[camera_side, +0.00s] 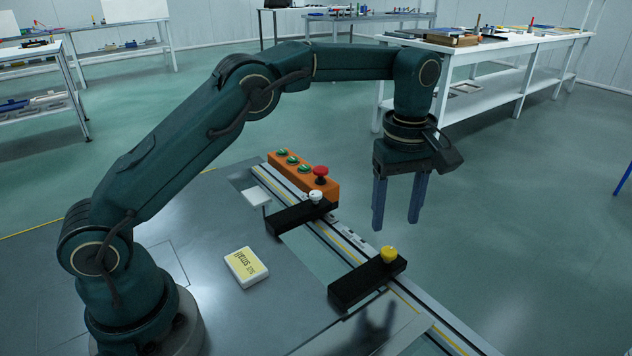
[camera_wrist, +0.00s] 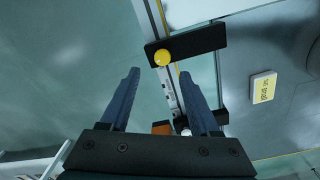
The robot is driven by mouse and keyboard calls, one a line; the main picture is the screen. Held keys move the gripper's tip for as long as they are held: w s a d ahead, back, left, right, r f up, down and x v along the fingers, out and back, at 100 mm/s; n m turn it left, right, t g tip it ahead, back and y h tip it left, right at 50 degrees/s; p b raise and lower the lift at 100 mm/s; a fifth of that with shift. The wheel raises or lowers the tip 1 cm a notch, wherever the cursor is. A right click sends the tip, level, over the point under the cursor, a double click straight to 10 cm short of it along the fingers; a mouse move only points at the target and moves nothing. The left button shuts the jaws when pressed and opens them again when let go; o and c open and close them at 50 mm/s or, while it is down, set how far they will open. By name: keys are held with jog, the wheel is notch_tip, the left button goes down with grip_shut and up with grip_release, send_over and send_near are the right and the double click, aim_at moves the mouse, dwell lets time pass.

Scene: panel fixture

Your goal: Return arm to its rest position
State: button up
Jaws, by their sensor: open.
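My gripper (camera_side: 399,203) hangs in the air with its fingers pointing down. It is above and beyond the rail in the side view. In the wrist view my gripper (camera_wrist: 155,98) shows two blue fingers spread wide with nothing between them that they hold. My arm reaches up and over from its base at the lower left. The fingers touch nothing in either view.
Below, a rail (camera_side: 420,312) carries two black blocks, one with a yellow knob (camera_side: 389,254), one with a white knob (camera_side: 316,196). An orange button box (camera_side: 303,177) with a red button stands behind. A white-yellow box (camera_side: 246,267) lies on the grey table.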

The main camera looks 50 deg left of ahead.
jog(key=s+a+r+m+t, duration=0.1)
jog(key=s+a+r+t, duration=0.1)
jog(key=s+r, duration=0.35)
jog(key=s+a+r+m+t, duration=0.1)
jog(key=s+a+r, duration=0.15)
jog(key=r, duration=0.55)
jog(key=s+f+m+t, duration=0.1)
jog(key=s+f+m, duration=0.3)
jog(key=s+m, duration=0.1)
jog(key=s+a+f+m+t, duration=0.1)
jog(key=s+f+m, duration=0.3)
jog(key=s+m, duration=0.2)
jog(key=s, duration=0.2)
jog(key=shift+s+a, duration=0.2)
jog(key=shift+s, duration=0.1)
